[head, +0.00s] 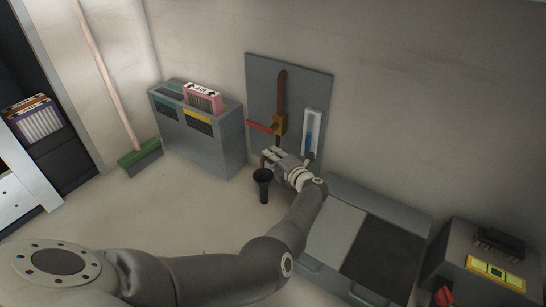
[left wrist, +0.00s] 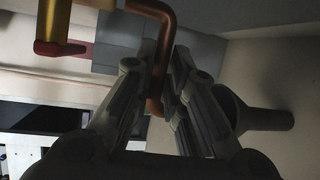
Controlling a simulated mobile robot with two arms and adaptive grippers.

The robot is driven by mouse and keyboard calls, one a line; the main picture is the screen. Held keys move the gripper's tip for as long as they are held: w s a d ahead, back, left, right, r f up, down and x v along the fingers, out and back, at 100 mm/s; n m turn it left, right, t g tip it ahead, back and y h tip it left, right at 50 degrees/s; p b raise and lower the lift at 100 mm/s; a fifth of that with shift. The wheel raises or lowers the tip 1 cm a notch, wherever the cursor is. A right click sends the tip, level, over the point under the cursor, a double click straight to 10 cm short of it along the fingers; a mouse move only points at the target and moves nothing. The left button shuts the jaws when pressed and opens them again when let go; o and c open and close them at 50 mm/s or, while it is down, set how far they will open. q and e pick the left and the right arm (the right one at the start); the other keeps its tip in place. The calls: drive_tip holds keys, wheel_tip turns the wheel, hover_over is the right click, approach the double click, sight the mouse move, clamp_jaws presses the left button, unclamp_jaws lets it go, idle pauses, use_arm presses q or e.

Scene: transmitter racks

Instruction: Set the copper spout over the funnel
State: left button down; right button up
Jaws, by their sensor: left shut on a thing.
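The copper spout (head: 264,160) hangs below a brass valve (head: 279,125) on the grey wall panel. In the left wrist view the bent spout (left wrist: 160,20) runs down between my fingers. My left gripper (head: 272,156) is shut on the spout and partly hides it in the head view. The dark funnel (head: 263,177) stands upright just below the gripper. In the head view the spout's end appears just above the funnel's mouth; I cannot tell its exact alignment. The funnel also shows beside the right finger in the left wrist view (left wrist: 245,115). My right gripper is not in view.
A red lever (head: 260,127) sticks out left from the valve. A sight gauge (head: 311,132) with blue liquid is on the panel's right. A grey bin (head: 226,152) with card packs stands left. A low grey cabinet (head: 335,235) lies right.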

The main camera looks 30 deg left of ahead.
use_arm(q)
drive_tip(key=shift+a+f, duration=0.1)
drive_tip(key=c, duration=1.6)
unclamp_jaws()
drive_tip(key=shift+o, duration=0.7)
